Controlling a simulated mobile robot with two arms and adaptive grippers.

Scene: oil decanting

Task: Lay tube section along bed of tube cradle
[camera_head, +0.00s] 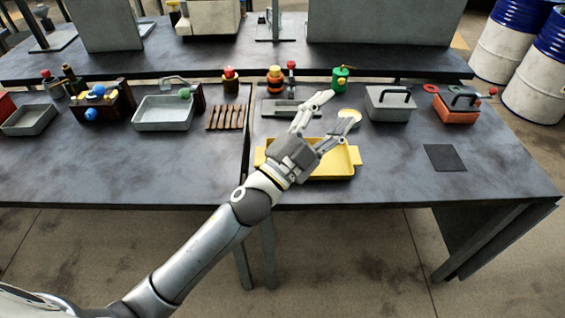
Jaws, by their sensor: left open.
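My left gripper (338,108) reaches in from the lower left over the yellow tray (343,167). Its two fingers are spread apart and nothing shows held between them. I cannot pick out the tube section with certainty. My right gripper is not in view.
A grey open tray (165,113) and a lidded grey box (390,104) flank the middle. Red, orange and green-topped containers stand along the back edge. An orange box (457,108) is at the right. A dark square mat (444,158) lies front right, with clear table around it.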

